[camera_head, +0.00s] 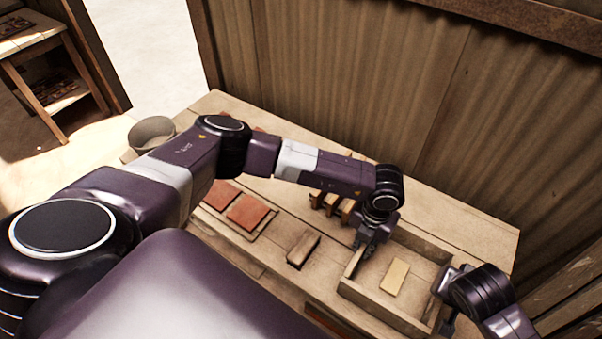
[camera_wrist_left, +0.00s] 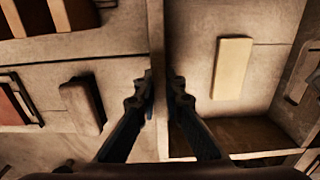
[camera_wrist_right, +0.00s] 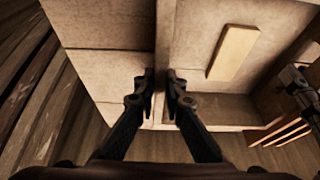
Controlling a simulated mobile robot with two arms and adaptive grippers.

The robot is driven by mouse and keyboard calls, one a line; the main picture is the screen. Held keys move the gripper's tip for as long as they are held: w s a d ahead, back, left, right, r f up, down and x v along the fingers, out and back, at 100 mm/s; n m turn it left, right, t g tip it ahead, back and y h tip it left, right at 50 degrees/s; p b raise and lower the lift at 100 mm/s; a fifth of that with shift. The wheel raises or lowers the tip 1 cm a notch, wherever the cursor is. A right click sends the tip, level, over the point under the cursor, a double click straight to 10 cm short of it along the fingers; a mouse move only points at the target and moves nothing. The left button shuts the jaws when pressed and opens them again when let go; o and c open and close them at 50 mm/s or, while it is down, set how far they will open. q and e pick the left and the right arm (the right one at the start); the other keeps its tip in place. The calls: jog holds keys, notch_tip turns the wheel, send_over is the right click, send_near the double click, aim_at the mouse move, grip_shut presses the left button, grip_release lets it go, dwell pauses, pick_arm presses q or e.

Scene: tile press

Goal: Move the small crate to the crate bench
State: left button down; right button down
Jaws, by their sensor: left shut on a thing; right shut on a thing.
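The small crate (camera_head: 385,309) is a shallow, open wooden box at the right end of the wooden bench (camera_head: 470,232). A pale yellow block (camera_head: 395,277) lies flat inside it; the block also shows in the left wrist view (camera_wrist_left: 232,68) and right wrist view (camera_wrist_right: 233,52). My left gripper (camera_head: 364,246) is shut on the crate's left wall (camera_wrist_left: 156,35). My right gripper (camera_wrist_right: 160,88) is shut on the crate's opposite wall (camera_wrist_right: 165,35). I cannot tell whether the crate's bottom touches the bench.
A brown block (camera_head: 303,247) lies left of the crate, and reddish tiles (camera_head: 249,211) lie on a tray further left. Wooden pieces (camera_head: 331,203) stand behind the left gripper. A bowl (camera_head: 152,132) is at the far left end. A corrugated wall (camera_head: 350,80) closes the back; a shelf (camera_head: 38,45) stands far left.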

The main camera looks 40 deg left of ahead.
pick_arm(q)
jog(key=shift+a+f+b, duration=0.15)
jog(key=shift+f+b, duration=0.45)
jog(key=shift+f, duration=0.1)
pick_arm(e)
jog(key=shift+d+f, duration=0.15)
jog(key=shift+f, duration=0.55)
pick_arm(q)
jog(key=c, duration=2)
grip_release()
jog(key=shift+c, duration=0.2)
pick_arm(e)
jog(key=c, duration=2)
grip_release()
pick_arm(q)
jog(key=shift+r, duration=0.15)
pick_arm(e)
jog(key=shift+s, duration=0.1)
pick_arm(q)
jog(key=shift+r, duration=0.3)
notch_tip(320, 180, up, 11)
jog(key=shift+f, duration=0.1)
jog(key=shift+r, duration=0.2)
pick_arm(e)
jog(key=shift+s+a+r, duration=0.15)
jog(key=shift+a+r, duration=0.05)
jog(key=shift+r, duration=0.4)
jog(key=v, duration=1)
jog(key=shift+s+r, duration=0.25)
jog(key=shift+r, duration=0.1)
